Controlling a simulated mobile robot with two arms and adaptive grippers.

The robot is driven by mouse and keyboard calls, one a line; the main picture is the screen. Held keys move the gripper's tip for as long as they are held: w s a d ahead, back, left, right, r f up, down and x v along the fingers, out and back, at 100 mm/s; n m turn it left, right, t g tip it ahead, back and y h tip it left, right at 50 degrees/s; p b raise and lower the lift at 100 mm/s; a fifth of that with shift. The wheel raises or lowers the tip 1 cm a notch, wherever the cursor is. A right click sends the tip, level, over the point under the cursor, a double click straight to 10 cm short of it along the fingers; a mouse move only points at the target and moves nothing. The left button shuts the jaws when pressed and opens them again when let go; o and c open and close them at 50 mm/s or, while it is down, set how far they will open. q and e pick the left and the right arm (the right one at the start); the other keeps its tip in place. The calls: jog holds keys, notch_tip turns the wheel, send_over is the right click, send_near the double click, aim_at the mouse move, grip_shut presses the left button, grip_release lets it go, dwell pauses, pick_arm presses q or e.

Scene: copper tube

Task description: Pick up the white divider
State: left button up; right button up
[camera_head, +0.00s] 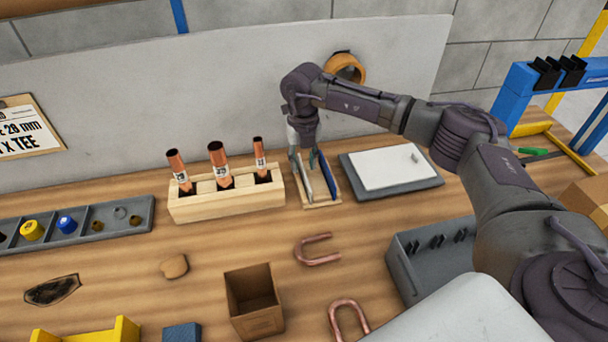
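A small wooden rack (322,205) stands near the back wall and holds thin upright panels. The pale whitish panel on its left, which looks like the white divider (305,182), leans slightly; a bluish panel (328,176) stands to its right. My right gripper (303,157) points down over the rack, its fingers spread apart around the top of the pale panel. I cannot tell whether either finger touches it. The panel's upper edge is partly hidden by the gripper. My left gripper is not in view.
A wooden block (228,204) with several copper tubes stands left of the rack. A grey tray with a white sheet (392,167) lies right. Copper U-bends (318,261), an open brown box (254,298) and a grey bin (418,270) are in front.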

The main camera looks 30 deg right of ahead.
aim_at(304, 171)
jog(key=f+p, duration=0.1)
jog(key=f, duration=0.3)
jog(key=shift+d+f, duration=0.1)
jog(key=shift+d, duration=0.1)
grip_shut()
